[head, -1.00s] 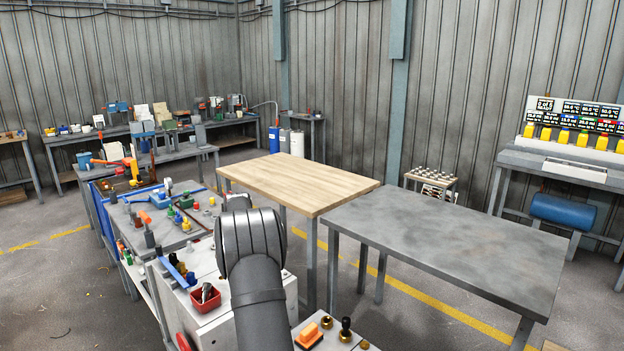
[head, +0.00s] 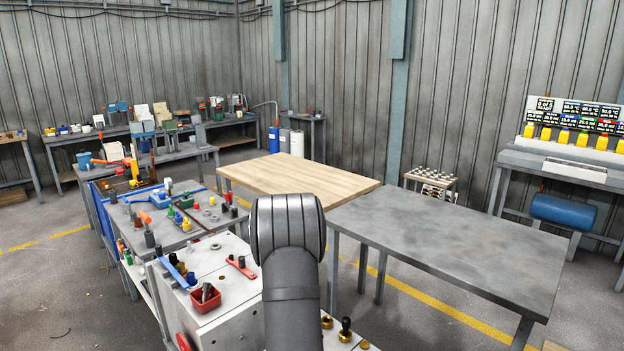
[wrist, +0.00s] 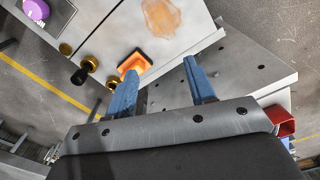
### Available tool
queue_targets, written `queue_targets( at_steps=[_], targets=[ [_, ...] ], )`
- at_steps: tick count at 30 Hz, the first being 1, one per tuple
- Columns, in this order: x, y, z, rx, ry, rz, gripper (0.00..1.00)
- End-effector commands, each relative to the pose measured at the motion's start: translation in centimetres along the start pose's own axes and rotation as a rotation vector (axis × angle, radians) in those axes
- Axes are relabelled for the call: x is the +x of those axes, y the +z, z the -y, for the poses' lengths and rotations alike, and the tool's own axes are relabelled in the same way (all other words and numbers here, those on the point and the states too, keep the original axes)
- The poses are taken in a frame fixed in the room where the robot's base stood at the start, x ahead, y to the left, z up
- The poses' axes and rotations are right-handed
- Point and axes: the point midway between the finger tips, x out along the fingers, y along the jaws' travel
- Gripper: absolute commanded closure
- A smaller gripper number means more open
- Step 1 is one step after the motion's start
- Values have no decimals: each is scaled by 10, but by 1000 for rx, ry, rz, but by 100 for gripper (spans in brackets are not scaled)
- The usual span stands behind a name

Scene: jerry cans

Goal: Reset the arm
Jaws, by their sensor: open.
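My gripper (wrist: 161,69) shows in the wrist view with its two blue fingers spread wide apart and nothing held between them. An orange block (wrist: 134,63) on the light machine top shows just past the left fingertip; I cannot tell how far below it is. In the head view my dark arm rises from the bottom centre, and its rounded joint covers part of the scene in front of the tables. The gripper itself does not show in the head view.
A bare wooden table (head: 300,178) and a bare grey table (head: 450,250) stand ahead and right. A cluttered workbench (head: 215,228) and a red bin (head: 205,298) are left of my arm. Several yellow containers (head: 565,137) stand on a rack at far right.

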Motion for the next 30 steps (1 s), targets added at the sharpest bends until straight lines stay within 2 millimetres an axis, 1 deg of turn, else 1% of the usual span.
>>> queue_targets(
  at_steps=[1,3,9,15,21,30],
  targets=[
    [4,10,-3,28,-1,2,50],
    [11,22,-7,69,-1,3,50],
    [26,53,-15,174,0,1,50],
    [35,73,-19,238,0,1,50],
    [38,79,-20,259,0,0,50],
    [37,79,-20,258,0,0,50]
  ],
)
